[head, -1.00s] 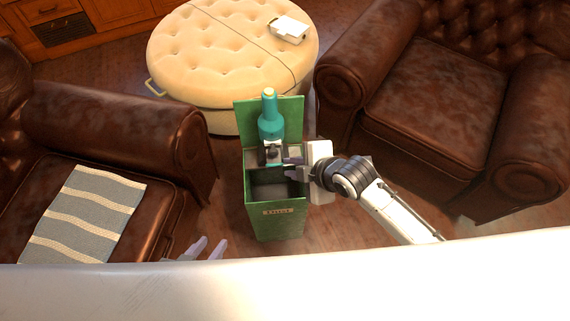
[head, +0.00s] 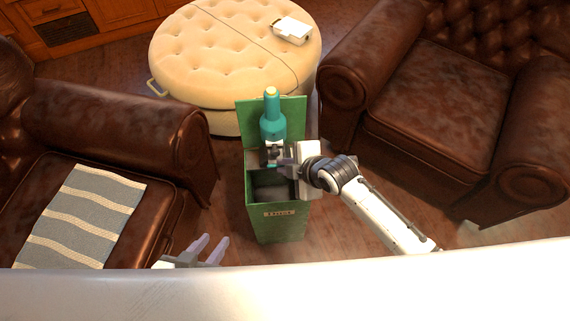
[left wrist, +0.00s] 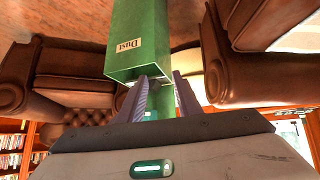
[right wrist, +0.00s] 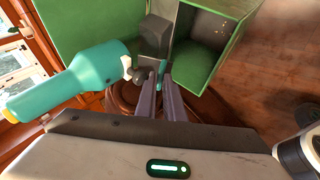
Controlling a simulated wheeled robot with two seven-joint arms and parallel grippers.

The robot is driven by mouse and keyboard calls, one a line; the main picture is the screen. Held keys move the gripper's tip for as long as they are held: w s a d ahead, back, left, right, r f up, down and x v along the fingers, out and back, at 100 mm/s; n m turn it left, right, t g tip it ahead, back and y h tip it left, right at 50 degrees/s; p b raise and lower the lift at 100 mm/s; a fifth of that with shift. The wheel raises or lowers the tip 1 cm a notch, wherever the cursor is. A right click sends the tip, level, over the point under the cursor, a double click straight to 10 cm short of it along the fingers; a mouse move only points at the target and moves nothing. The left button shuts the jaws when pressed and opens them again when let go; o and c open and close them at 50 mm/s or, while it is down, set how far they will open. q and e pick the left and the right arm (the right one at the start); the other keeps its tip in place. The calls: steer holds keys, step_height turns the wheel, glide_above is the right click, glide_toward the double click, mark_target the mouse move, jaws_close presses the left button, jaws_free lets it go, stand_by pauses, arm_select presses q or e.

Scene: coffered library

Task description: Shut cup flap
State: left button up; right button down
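A teal handheld device with a bottle-like body (head: 272,125) is over the back of an open green bin (head: 280,222). Its white and black lower end faces the bin's opening. In the right wrist view the teal body (right wrist: 75,80) lies at the left, with a dark grey block (right wrist: 154,36), perhaps its cup, near my fingertips. I cannot make out the flap clearly. My right gripper (head: 284,164) is at the device's lower end, its fingers (right wrist: 164,82) close together with nothing clearly between them. My left gripper (head: 212,246) is open and empty, low in front of the bin.
The bin's green lid (head: 292,112) stands up at the back. A round tufted ottoman (head: 215,50) with a white object (head: 291,29) is behind. Leather armchairs flank the bin, the right one (head: 440,100) close to my right arm. Wooden floor shows between them.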

arm_select(q)
steer(key=shift+f, duration=0.1)
arm_select(e)
steer(key=shift+f, duration=0.1)
